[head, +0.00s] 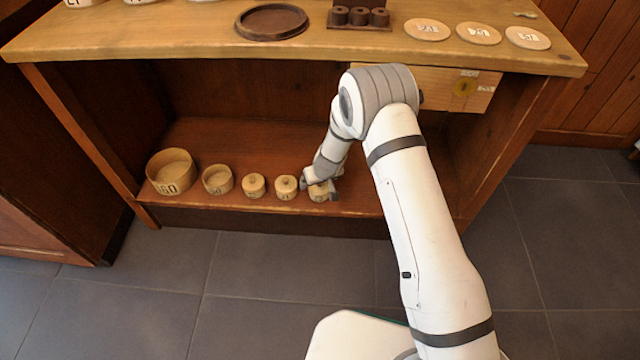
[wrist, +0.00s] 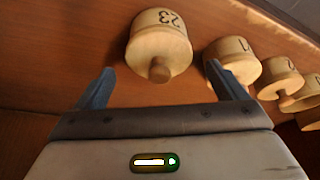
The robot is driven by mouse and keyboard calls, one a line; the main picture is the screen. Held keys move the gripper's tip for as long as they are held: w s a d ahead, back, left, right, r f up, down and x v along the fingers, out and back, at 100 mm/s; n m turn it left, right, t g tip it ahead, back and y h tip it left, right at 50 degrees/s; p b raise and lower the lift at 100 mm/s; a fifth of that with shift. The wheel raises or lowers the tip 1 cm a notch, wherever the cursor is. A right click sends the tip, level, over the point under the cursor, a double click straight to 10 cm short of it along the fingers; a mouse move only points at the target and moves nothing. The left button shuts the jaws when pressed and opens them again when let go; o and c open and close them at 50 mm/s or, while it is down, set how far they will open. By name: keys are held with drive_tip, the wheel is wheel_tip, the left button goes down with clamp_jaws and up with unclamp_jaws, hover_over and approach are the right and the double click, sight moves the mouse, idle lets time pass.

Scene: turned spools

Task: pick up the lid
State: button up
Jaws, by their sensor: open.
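A small round wooden pot marked 23 (wrist: 160,32) lies ahead of my gripper in the wrist view. Its pale lid (wrist: 150,50) has a short round knob (wrist: 159,70) that faces the camera. My gripper (wrist: 160,68) is open, with one blue-grey finger on each side of the knob and visible gaps to both. Nothing is held. In the head view my gripper (head: 322,178) is over the rightmost pot (head: 318,194) on the low shelf and partly hides it. I cannot tell how far the fingertips are above the lid.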

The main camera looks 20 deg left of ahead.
drive_tip(key=shift+w+f, duration=0.15)
drive_tip(key=shift+f, duration=0.45)
drive_tip(key=shift+a, duration=0.1)
drive_tip(key=c, duration=1.1)
